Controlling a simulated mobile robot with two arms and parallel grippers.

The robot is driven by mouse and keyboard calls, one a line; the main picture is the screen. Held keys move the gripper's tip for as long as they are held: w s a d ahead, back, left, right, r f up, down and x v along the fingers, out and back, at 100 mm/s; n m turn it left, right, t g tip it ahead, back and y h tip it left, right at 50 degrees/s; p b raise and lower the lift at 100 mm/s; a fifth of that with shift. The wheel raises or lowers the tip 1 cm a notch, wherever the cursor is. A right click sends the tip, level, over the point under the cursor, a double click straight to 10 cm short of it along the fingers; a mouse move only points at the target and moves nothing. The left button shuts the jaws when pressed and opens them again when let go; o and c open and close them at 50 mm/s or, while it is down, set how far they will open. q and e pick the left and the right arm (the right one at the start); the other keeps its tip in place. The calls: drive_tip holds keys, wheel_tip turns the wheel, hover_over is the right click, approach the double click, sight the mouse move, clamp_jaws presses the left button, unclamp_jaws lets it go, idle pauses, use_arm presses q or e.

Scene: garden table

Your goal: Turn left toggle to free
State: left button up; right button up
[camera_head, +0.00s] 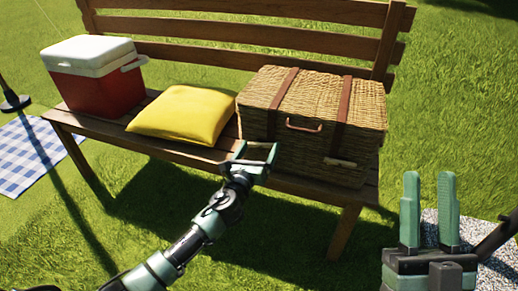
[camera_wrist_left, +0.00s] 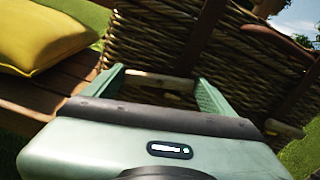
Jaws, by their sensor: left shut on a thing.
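A wicker basket (camera_head: 315,105) with a closed lid and brown straps sits on the right part of the bench. Its left toggle (camera_wrist_left: 160,80) is a pale bar low on the front, spanning between the fingers of my left gripper (camera_head: 257,148). The left gripper is shut on this toggle; the fingers also show in the left wrist view (camera_wrist_left: 160,85). The toggle lies roughly crosswise between them, its ends partly hidden. The right toggle (camera_head: 340,162) is a similar pale bar, lying level on the basket front. My right gripper (camera_head: 429,205) is open and empty, right of the bench.
The wooden bench (camera_head: 150,144) also holds a yellow cushion (camera_head: 183,114) and a red cooler with a white lid (camera_head: 93,80). A blue checked blanket (camera_head: 28,152) lies on the grass at the left. Open grass lies in front.

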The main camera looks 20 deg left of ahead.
use_arm(q)
drive_tip(key=n, duration=0.2)
drive_tip(key=shift+n, duration=0.4)
drive_tip(key=n, duration=0.4)
drive_tip(key=shift+a+f, duration=0.1)
drive_tip(key=n, duration=0.3)
drive_tip(key=shift+p, duration=0.35)
drive_tip(key=n, duration=0.3)
drive_tip(key=shift+f+n, duration=0.1)
drive_tip(key=shift+n, duration=0.2)
drive_tip(key=shift+f+n+p, duration=0.1)
drive_tip(key=shift+n+p, duration=0.45)
drive_tip(key=shift+n, duration=1.05)
use_arm(e)
drive_tip(key=w+f+g+h, duration=0.2)
drive_tip(key=w+f+g, duration=0.2)
drive_tip(key=f, duration=0.3)
drive_tip(key=shift+w+g, duration=0.25)
drive_tip(key=shift+g, duration=0.15)
drive_tip(key=shift+f, duration=0.1)
use_arm(q)
drive_tip(key=o, duration=1.2)
drive_tip(key=shift+a, duration=0.1)
drive_tip(key=shift+s, duration=0.15)
